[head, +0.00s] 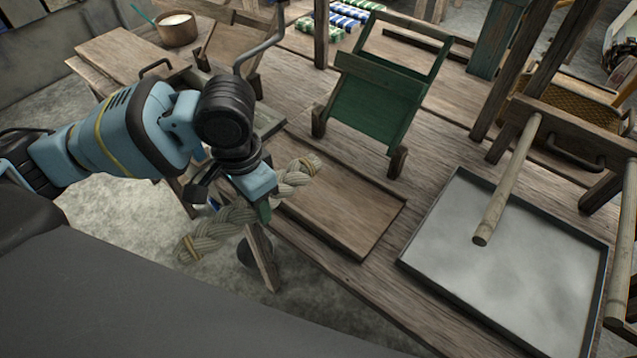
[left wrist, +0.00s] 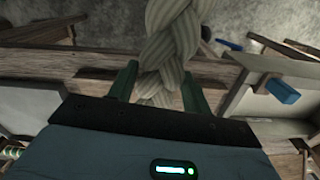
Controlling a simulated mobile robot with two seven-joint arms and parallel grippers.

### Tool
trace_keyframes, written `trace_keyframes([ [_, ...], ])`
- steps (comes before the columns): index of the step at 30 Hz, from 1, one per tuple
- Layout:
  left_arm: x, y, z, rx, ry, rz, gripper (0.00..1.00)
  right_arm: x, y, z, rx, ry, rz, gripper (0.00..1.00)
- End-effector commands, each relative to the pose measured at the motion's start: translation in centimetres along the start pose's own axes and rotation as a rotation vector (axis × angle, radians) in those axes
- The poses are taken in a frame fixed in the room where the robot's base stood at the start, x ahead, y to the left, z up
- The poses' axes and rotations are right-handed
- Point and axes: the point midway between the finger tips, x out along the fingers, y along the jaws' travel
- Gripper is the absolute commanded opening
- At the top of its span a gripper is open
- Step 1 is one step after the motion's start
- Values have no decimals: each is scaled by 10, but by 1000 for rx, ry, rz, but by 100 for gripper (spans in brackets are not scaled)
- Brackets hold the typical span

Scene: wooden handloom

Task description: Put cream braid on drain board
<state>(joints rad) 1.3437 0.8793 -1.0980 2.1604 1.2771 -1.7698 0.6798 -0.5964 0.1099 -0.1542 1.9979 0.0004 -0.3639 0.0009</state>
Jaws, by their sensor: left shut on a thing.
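The cream braid (head: 215,230) is a thick plaited rope with bound ends. My left gripper (head: 262,206) is shut on it near its middle. In the left wrist view, the braid (left wrist: 172,42) runs between the two green fingers. In the head view it slants from lower left, over the floor, to upper right, over the near edge of the wooden table. A low-rimmed wooden board (head: 345,205), which looks like the drain board, lies bare on the table just right of the braid. Part of its left side is hidden by the arm and braid. My right gripper is out of view.
A grey shallow tray (head: 425,262) lies at the right, with a wooden rod (head: 508,180) above it. A green wooden frame (head: 375,105) stands behind the board. Loom posts rise at the right. A brown pot (head: 178,30) stands at the back left.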

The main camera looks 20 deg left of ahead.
Motion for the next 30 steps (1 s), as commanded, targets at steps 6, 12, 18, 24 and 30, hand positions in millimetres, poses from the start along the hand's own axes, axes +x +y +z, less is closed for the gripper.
trace_keyframes([
  [6,6,-14,-6,361,0,-1,11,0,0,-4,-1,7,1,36],
  [12,14,-27,-9,694,0,-1,11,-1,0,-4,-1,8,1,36],
  [18,21,-41,-12,1023,1,-4,11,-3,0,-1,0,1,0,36],
  [24,26,-52,-14,1284,0,-8,11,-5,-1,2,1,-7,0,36],
  [30,29,-58,-15,1414,2,-11,11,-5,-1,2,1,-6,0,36],
])
